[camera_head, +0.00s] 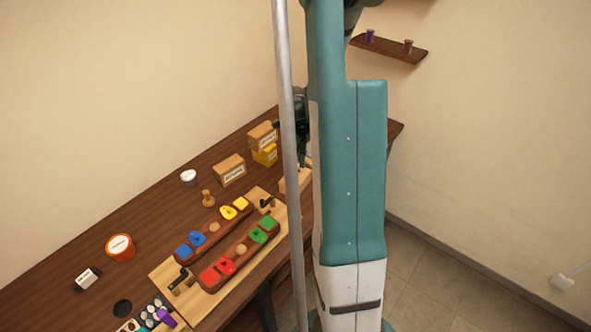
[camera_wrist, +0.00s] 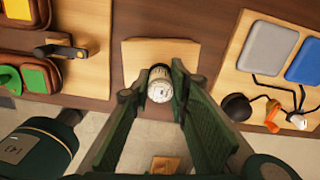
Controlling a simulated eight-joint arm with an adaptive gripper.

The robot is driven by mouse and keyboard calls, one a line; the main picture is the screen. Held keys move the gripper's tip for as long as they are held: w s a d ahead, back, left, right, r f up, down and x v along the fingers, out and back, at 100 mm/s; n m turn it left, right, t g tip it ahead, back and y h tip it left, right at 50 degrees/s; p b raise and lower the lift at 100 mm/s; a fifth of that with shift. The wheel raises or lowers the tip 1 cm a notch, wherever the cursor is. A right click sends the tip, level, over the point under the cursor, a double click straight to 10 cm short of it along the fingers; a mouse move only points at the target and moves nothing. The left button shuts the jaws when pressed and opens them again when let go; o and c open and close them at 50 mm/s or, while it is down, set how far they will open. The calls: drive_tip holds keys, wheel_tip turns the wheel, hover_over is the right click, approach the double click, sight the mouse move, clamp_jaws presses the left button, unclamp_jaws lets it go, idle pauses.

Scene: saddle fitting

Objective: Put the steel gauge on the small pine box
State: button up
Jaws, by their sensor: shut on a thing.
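In the wrist view my gripper (camera_wrist: 160,82) is shut on the steel gauge (camera_wrist: 160,90), a short silvery cylinder with a pale round end face. The gauge sits between the fingertips and overlaps the near edge of the small pine box (camera_wrist: 137,52) in the picture. I cannot tell whether it touches the box. The box is pale, plain wood on the dark table. In the head view part of the pine box (camera_head: 303,180) shows beside the pole; the gauge and fingertips are hidden behind my arm.
A pine board with red, green, blue and yellow blocks (camera_head: 215,285) lies left of the box. Cardboard boxes (camera_head: 229,170) stand behind. The table edge is close.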

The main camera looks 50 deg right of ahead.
drive_tip(key=shift+f, duration=1.55)
drive_tip(key=shift+f, duration=0.15)
drive_tip(key=o, duration=1)
drive_tip(key=shift+r, duration=6.2)
